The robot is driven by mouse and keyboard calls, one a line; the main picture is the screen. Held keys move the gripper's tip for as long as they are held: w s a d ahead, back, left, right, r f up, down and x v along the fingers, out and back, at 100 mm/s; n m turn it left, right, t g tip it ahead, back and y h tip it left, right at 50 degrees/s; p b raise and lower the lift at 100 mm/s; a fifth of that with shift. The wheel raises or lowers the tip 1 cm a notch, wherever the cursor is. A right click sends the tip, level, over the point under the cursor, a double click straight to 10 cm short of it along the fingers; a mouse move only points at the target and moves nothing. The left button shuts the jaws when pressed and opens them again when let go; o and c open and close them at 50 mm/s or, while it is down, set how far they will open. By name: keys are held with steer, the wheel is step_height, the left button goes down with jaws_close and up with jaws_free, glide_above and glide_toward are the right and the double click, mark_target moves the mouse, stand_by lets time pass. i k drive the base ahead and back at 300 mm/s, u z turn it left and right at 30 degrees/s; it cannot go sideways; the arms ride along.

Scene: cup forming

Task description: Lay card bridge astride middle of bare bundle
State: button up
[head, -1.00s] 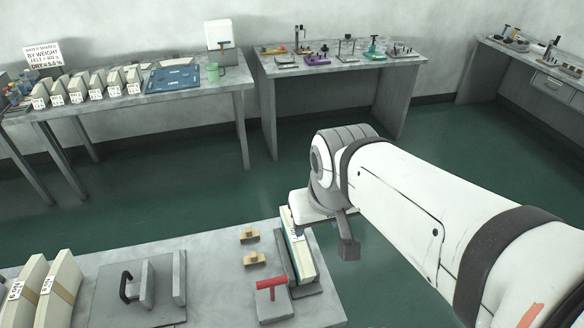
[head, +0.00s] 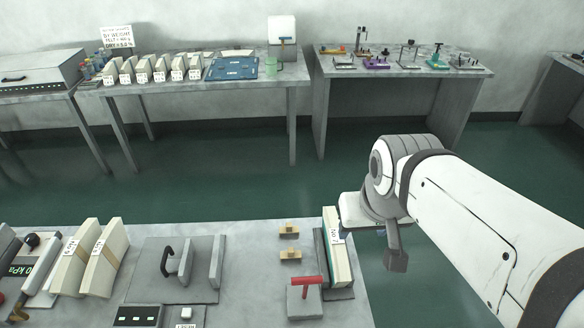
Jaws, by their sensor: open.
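Two small tan card pieces, which look like card bridges, lie on the near bench, one at the back (head: 290,232) and one just in front of it (head: 290,254). A cream bundle labelled "No." (head: 341,262) stands on a dark base at the bench's right end, and I see no band across it. My gripper (head: 372,224) is open beyond the right-end bundle, above the bench edge. Its fingertips are mostly hidden by my wrist, and I see nothing held.
A grey block with a red T-handle (head: 306,296) stands beside the right-end bundle. A grey plate fixture with a black handle (head: 190,268) lies at mid-bench. Side benches with a row of labelled bundles (head: 160,70) and small tools (head: 400,60) stand at the back.

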mark_target(290, 229)
steer(key=u, duration=0.15)
steer(key=k, duration=0.55)
steer(key=z, duration=1.85)
steer(key=k, duration=0.6)
steer(key=u, duration=1.6)
steer(key=i, duration=1)
steer(key=u, duration=0.1)
